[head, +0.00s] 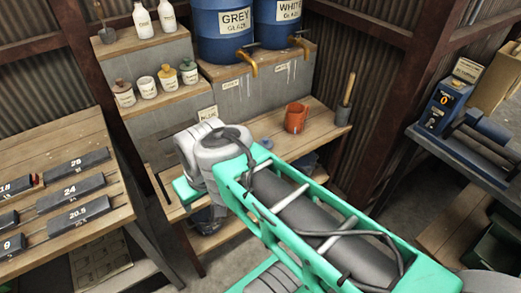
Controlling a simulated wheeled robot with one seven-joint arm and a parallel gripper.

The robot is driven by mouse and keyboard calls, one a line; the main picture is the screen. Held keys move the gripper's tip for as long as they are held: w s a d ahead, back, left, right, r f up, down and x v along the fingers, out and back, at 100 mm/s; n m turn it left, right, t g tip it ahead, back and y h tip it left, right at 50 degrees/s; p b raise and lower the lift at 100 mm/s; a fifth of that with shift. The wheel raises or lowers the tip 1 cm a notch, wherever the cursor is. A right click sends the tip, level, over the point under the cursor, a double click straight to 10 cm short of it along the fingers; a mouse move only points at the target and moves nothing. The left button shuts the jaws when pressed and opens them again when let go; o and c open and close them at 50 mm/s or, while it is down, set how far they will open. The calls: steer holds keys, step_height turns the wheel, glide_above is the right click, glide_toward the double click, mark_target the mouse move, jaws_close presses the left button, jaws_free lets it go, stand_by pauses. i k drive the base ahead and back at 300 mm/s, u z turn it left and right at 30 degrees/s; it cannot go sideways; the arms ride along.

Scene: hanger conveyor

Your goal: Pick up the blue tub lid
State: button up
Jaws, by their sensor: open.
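A small blue round piece (267,143) lies on the wooden bench (262,125), just beyond my green arm. It looks like the blue tub lid, but it is small and partly behind the arm, so I cannot be sure. My arm reaches from the lower right across the bench to a grey joint at its left end. My gripper does not show; it is hidden behind or below my own arm links.
An orange pot (296,117) and a wooden-handled tool in a grey holder (344,103) stand right on the bench. Blue GREY (222,32) and WHITE (277,22) tubs with taps stand above. Small jars (146,87) line a shelf.

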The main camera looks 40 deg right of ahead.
mark_target(265, 142)
steer(key=u, duration=0.8)
steer(key=i, duration=0.7)
steer(key=z, duration=2.4)
steer(key=i, duration=0.5)
steer(key=z, duration=0.1)
steer(key=k, duration=0.5)
steer(key=u, duration=4)
steer(key=k, duration=0.1)
steer(key=u, duration=0.2)
